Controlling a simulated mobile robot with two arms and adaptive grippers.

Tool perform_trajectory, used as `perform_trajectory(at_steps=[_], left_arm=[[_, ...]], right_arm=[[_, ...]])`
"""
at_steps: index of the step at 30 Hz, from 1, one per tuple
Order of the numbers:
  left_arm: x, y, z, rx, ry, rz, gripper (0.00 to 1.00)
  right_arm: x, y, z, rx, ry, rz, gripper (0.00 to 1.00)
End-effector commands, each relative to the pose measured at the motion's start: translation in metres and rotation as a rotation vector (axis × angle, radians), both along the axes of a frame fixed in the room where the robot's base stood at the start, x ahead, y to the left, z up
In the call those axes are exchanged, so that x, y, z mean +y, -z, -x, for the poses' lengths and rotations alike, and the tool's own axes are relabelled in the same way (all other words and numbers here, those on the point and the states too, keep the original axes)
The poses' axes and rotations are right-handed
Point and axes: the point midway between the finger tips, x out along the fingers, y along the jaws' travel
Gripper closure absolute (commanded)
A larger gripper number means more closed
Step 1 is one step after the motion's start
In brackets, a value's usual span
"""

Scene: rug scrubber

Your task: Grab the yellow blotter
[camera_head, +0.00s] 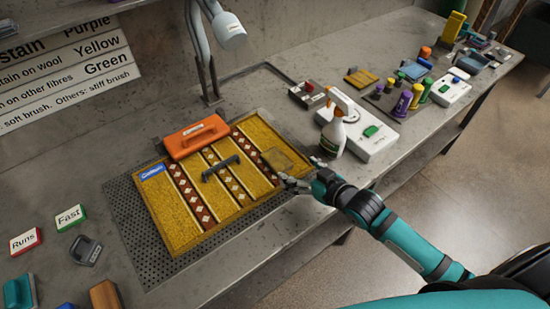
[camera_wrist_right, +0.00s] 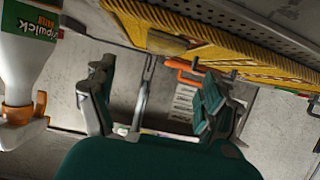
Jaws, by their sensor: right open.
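A flat yellow pad, which looks like the yellow blotter (camera_head: 283,159), lies on the right end of the yellow patterned rug (camera_head: 163,207). It also seems to show in the right wrist view as a darker yellow piece (camera_wrist_right: 165,43) at the rug's edge. My right gripper (camera_head: 301,173) is open and empty, just in front and to the right of the pad, at the rug's near right corner. In the right wrist view the two fingers (camera_wrist_right: 155,95) are spread with nothing between them. My left gripper is not in view.
A spray bottle (camera_head: 333,136) stands close behind my right gripper, beside a white box (camera_head: 372,143). The rug lies on a perforated grate (camera_head: 134,230). Bare bench shows at the front.

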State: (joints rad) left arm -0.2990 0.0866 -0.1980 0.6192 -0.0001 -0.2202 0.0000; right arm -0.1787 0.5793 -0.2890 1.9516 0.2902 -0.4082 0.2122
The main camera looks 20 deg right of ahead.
Motion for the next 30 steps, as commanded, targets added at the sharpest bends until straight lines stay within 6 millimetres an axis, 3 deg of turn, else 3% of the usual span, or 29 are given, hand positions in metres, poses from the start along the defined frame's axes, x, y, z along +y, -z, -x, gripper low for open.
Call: perform_trajectory(at_steps=[6, 14, 24, 30], left_arm=[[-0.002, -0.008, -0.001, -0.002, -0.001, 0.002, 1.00], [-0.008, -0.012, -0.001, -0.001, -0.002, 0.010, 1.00], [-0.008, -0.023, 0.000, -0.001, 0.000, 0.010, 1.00], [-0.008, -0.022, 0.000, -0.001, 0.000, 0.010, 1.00]], right_arm=[[0.013, 0.013, -0.034, -0.002, 0.001, 0.000, 0.15], [0.019, 0.020, -0.048, -0.002, 0.001, 0.000, 0.15], [0.036, 0.038, -0.082, -0.002, 0.001, 0.001, 0.15], [0.037, 0.042, -0.084, 0.000, -0.001, 0.002, 0.15]])
